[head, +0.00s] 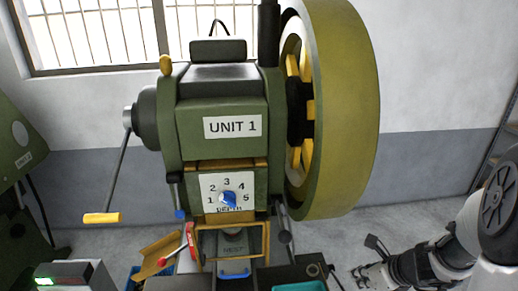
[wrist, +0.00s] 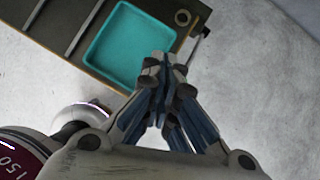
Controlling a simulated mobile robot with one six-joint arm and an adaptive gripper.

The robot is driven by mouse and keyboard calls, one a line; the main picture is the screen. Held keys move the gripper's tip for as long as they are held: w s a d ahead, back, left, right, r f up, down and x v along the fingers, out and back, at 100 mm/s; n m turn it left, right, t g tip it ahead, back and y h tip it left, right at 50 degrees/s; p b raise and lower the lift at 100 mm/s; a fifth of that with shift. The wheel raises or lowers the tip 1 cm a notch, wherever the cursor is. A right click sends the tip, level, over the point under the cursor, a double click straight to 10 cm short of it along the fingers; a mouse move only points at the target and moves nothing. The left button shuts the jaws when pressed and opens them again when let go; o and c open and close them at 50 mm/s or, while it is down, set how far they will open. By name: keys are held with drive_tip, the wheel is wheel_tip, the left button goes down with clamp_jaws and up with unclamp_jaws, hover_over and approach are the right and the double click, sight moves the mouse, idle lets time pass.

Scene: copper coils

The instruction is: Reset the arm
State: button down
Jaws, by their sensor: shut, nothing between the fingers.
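My gripper (head: 362,272) is at the lower right in the head view, at the end of my white and grey arm, which reaches in from the right edge. It points left, beside the dark bench (head: 300,272) in front of the machine. In the wrist view my gripper (wrist: 164,72) is shut, with its fingertips together and nothing between them. Behind the fingertips lies a dark tray-like surface with a teal square bin (wrist: 130,45). The bin also shows at the bottom of the head view (head: 300,287). The bin looks empty.
A green press (head: 222,112) labelled UNIT 1, with a large flywheel (head: 345,110) and a blue dial (head: 228,199), fills the middle. A yellow-handled crank (head: 101,218) sticks out at left. Grey floor (wrist: 255,80) is clear at right.

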drive_tip(key=s+a+r+n+g, duration=0.1)
drive_tip(key=s+a+r+n, duration=0.2)
drive_tip(key=a+r+n, duration=0.4)
drive_tip(key=s+a+r+n, duration=0.4)
drive_tip(key=a+r+n, duration=0.2)
drive_tip(key=a+n, duration=0.15)
drive_tip(key=s+r+n+h, duration=0.1)
drive_tip(key=s+r+n, duration=0.1)
drive_tip(key=s+n, duration=0.4)
drive_tip(key=s+r+n+h, duration=0.1)
drive_tip(key=s+r+n, duration=0.2)
drive_tip(key=s+n, duration=0.4)
drive_tip(key=n, duration=0.3)
drive_tip(key=shift+s+r+n+h, duration=0.15)
drive_tip(key=shift+r+n+h, duration=0.15)
drive_tip(key=shift+n+h, duration=0.1)
